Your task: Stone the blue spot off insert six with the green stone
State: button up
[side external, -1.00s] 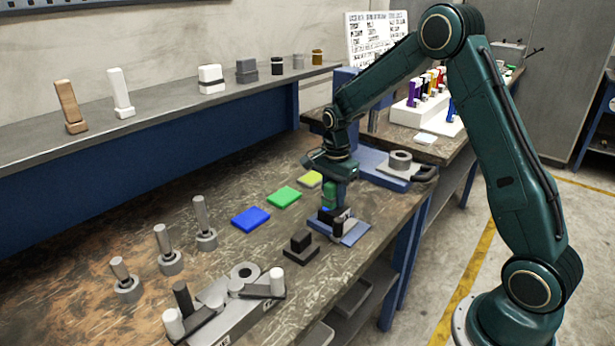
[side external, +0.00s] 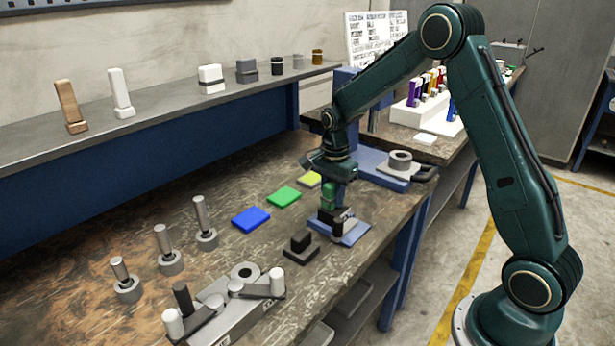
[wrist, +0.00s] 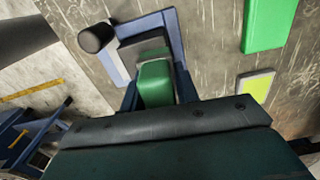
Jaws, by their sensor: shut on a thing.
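My gripper (side external: 330,196) points down over a small blue fixture (side external: 352,233) near the bench's front edge. It is shut on the green stone (side external: 329,190), a small block that also shows between the fingers in the wrist view (wrist: 156,84). A dark grey block (wrist: 133,60), seemingly the insert, lies in the blue fixture (wrist: 173,20) under the stone. The stone's lower end is at or very near its top; I cannot tell if they touch. No blue spot is distinguishable on the block; the stone and fingers hide part of it. A black knob (wrist: 93,38) stands at the fixture's corner.
Blue (side external: 250,219), green (side external: 284,197) and yellow (side external: 312,179) pads lie left of my gripper. A black stepped block (side external: 299,247) stands close in front. A grey clamp fixture (side external: 225,310) and three ringed pins (side external: 170,252) are further left. The back shelf (side external: 165,117) holds several blocks.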

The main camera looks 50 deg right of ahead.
jog(key=shift+d, duration=0.85)
jog(key=shift+d+r, duration=0.15)
jog(key=shift+r, duration=0.45)
jog(key=shift+d+r, duration=0.15)
jog(key=shift+r, duration=3.3)
jog(key=shift+d, duration=0.1)
